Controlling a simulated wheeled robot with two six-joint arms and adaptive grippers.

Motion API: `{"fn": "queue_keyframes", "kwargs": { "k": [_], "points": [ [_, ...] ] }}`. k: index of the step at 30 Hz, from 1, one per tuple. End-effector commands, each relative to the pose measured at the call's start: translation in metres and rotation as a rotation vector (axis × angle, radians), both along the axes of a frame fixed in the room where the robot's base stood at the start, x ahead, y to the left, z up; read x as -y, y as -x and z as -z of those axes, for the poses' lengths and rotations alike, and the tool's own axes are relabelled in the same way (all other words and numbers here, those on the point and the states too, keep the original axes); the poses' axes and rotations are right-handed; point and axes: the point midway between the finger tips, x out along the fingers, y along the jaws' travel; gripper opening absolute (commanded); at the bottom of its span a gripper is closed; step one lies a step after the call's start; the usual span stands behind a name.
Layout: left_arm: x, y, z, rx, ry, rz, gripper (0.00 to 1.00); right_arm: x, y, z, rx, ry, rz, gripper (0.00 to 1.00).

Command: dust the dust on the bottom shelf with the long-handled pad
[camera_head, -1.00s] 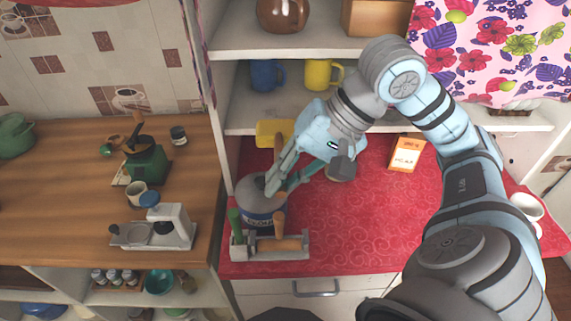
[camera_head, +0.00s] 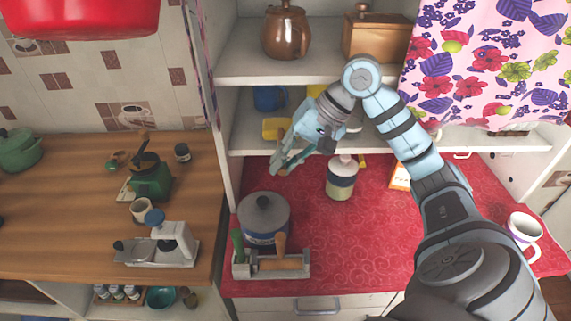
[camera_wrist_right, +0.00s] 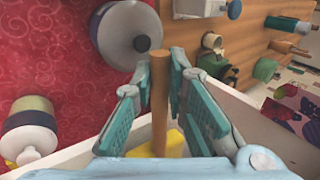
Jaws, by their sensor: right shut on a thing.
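My right gripper (camera_head: 284,162) is shut on the wooden handle (camera_wrist_right: 159,95) of the long-handled pad. The pad's yellow head (camera_wrist_right: 170,141) shows beyond the fingers in the right wrist view, and as a yellow block (camera_head: 272,128) beside the gripper in the head view. The gripper is above the red counter, in front of the bottom shelf (camera_head: 240,137). I cannot tell whether the pad touches the shelf. The arm hides part of the shelf, and I cannot make out dust on it. My left gripper is not in view.
A blue mug (camera_head: 268,98) and a mostly hidden yellow mug stand on the bottom shelf. A large lidded canister (camera_head: 263,217), a rolling-pin rack (camera_head: 270,266) and a white-lidded jar (camera_head: 341,180) stand on the red counter (camera_head: 330,245). A floral curtain (camera_head: 490,65) hangs at right.

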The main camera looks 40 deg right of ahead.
Motion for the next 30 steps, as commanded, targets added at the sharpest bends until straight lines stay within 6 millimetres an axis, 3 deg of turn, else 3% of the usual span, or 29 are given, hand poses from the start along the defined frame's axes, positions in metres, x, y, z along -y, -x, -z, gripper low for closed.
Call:
{"fn": "queue_keyframes", "kwargs": {
  "k": [30],
  "points": [
    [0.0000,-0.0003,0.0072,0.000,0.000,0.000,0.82,0.0003,-0.0005,0.0075,0.000,0.000,0.000,0.00]
  ]
}}
